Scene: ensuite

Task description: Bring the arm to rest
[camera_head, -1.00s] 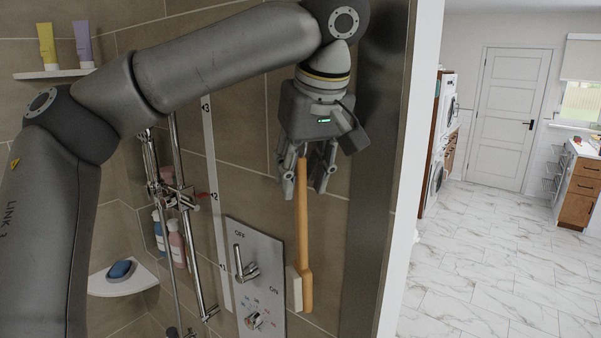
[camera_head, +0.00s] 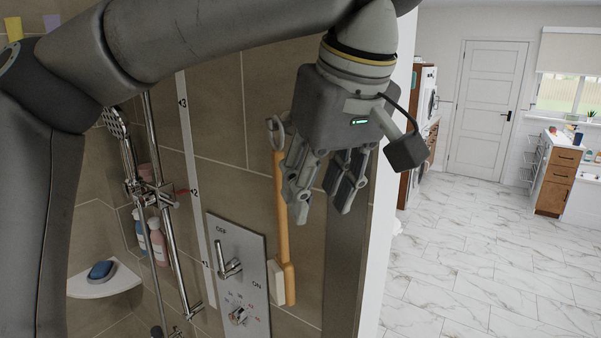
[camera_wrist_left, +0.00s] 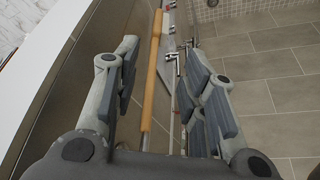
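My left gripper (camera_head: 322,195) is open and empty, pointing down, in front of the tiled shower wall. It also shows in the left wrist view (camera_wrist_left: 160,95), with its fingers spread apart. A wooden-handled brush (camera_head: 282,215) hangs on the wall from a hook (camera_head: 277,130), just left of the gripper and apart from its fingers as far as I can tell. Its handle also shows in the left wrist view (camera_wrist_left: 151,75), beyond the fingers. My left arm (camera_head: 200,40) spans the top of the head view. My right gripper is in neither view.
A shower control panel (camera_head: 238,275) and a shower rail with hand shower (camera_head: 158,180) are on the wall at left. A corner shelf (camera_head: 105,285) holds blue soap (camera_head: 101,270). A wall edge (camera_head: 375,240) stands right of the gripper. The marble floor (camera_head: 450,260) beyond is clear.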

